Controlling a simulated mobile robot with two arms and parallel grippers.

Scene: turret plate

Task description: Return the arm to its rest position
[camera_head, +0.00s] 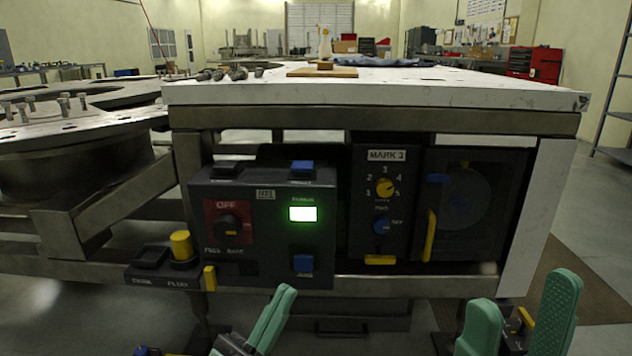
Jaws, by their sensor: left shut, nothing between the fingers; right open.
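My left gripper (271,318) shows at the bottom, left of centre. Its green fingers are together with nothing between them, in front of and below the dark control box (265,225). My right gripper (515,320) shows at the bottom right. Its two green fingers stand wide apart and empty, below and in front of the panel with the round disc. Neither gripper appears to touch the panels. The rest of both arms is mostly cut off by the bottom edge.
A yellow plug (181,246) stands on a ledge at the left. The MARK 2 panel (385,205) is right of centre. A white tabletop (440,92) juts out above.

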